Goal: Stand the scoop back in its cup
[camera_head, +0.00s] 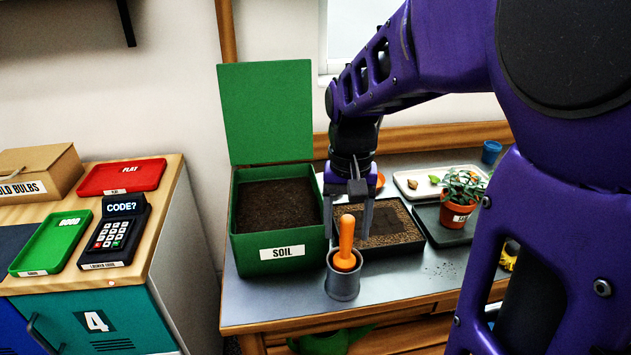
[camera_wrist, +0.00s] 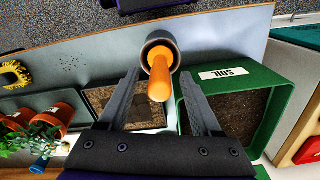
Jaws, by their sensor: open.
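The scoop (camera_head: 346,238) has an orange handle and stands upright in a grey cup (camera_head: 343,280) near the front edge of the table. Its lower part is hidden inside the cup. In the wrist view the orange handle (camera_wrist: 160,76) points toward the camera, with the cup's dark rim (camera_wrist: 160,40) around its base. My gripper (camera_head: 350,232) is open just above and around the top of the handle. In the wrist view its two fingers (camera_wrist: 163,78) are spread to either side of the handle, with gaps between. It holds nothing.
A green soil box (camera_head: 275,235) with its lid raised stands left of the cup. A dark tray of soil (camera_head: 405,232) lies behind it on the right. A potted plant (camera_head: 458,210) stands on a tray further right. A keypad cabinet (camera_head: 118,235) is at the far left.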

